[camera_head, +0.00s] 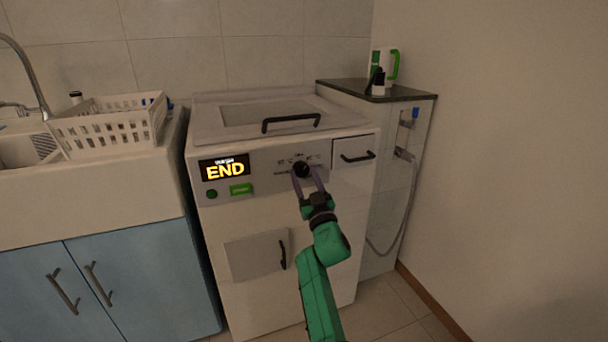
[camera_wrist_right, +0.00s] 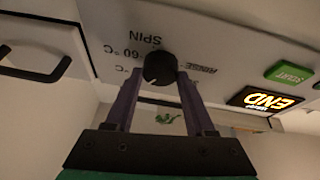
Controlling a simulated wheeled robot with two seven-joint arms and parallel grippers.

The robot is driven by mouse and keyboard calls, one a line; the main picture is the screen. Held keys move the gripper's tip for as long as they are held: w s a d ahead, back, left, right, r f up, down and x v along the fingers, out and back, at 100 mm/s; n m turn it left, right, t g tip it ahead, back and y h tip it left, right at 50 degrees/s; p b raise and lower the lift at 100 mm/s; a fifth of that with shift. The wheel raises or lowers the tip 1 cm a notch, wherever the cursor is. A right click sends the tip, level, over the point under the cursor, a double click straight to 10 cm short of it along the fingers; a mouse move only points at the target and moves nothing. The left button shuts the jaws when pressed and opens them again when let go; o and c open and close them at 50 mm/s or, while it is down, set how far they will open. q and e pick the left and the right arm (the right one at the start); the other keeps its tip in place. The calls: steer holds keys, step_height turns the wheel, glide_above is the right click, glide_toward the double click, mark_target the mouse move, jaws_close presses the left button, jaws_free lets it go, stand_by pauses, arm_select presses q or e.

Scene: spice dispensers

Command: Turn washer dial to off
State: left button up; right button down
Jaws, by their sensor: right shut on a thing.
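The washer (camera_head: 290,215) is a white top-loading machine with a grey control panel. Its black round dial (camera_head: 302,170) sits at the panel's middle right, with printed labels around it. In the right wrist view the dial (camera_wrist_right: 159,68) shows a pale pointer mark, with "SPIN", "60°C" and "RINSE" readable near it. My right gripper (camera_head: 306,176) reaches the dial from the front, its two purple fingers on either side of it and shut on it. The display (camera_head: 224,168) reads "END". My left gripper is in neither view.
A green start button (camera_head: 241,189) and a small round dark green button (camera_head: 211,194) are below the display. A drawer handle (camera_head: 358,156) is right of the dial. A black lid handle (camera_head: 291,122) is above. A sink counter with a white rack (camera_head: 105,128) stands left.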

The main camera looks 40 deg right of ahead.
steer(key=n+y, duration=0.1)
steer(key=n, duration=0.1)
steer(key=n+y+p, duration=0.1)
steer(key=n, duration=0.2)
steer(key=shift+d+t+y, duration=0.15)
steer(key=shift+t+y, duration=0.15)
steer(key=shift+y, duration=0.1)
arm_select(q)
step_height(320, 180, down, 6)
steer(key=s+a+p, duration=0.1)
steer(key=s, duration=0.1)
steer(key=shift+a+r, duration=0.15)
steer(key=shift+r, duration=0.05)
arm_select(e)
steer(key=shift+d+n+y, duration=0.1)
steer(key=shift+n+y, duration=1.1)
steer(key=shift+n, duration=1.1)
steer(key=shift+c, duration=1.2)
jaws_free()
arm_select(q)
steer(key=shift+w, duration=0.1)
arm_select(e)
steer(key=shift+s, duration=0.1)
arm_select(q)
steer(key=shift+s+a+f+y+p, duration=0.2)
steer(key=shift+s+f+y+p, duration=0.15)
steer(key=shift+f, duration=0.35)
arm_select(e)
steer(key=v, duration=1.4)
steer(key=shift+s, duration=0.2)
